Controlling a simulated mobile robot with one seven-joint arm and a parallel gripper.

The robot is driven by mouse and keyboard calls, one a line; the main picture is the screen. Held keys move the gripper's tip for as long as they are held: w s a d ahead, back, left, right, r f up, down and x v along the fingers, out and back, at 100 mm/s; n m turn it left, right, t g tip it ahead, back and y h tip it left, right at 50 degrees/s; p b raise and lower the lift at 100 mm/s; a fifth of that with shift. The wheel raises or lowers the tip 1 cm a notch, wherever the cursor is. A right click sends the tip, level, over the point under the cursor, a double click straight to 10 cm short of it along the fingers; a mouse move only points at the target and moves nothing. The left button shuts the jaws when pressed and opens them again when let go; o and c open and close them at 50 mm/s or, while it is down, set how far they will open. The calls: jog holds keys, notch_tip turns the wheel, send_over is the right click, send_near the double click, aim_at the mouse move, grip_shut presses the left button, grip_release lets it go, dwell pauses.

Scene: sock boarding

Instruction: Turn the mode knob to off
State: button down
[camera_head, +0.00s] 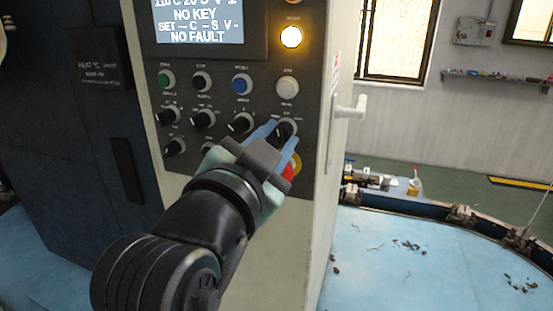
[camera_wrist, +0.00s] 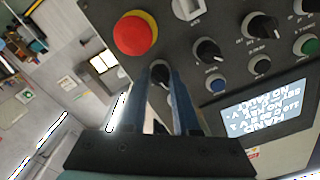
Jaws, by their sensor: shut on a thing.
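A black rotary knob (camera_head: 287,127) sits at the right end of a knob row on the dark control panel; its label is too small to read, so I cannot tell whether it is the mode knob. My gripper (camera_head: 283,136) reaches it with blue fingers on either side, shut on it. In the wrist view the same knob (camera_wrist: 160,71) shows between the fingertips (camera_wrist: 163,80). The fingers hide part of it, and I cannot tell its exact setting.
A red emergency button (camera_wrist: 135,35) is close beside the held knob. Several other black knobs (camera_head: 204,119) and coloured buttons (camera_head: 241,84) crowd the panel. A lit screen (camera_head: 199,20) reads NO KEY and NO FAULT. A white handle (camera_head: 350,110) juts from the cabinet's right side.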

jog(key=shift+f+m+b, duration=0.1)
jog(key=shift+m+b, duration=0.75)
jog(key=shift+m, duration=0.25)
jog(key=c, duration=0.7)
grip_release()
jog(key=shift+o, duration=0.2)
jog(key=b+v, duration=0.4)
jog(key=v, duration=0.9)
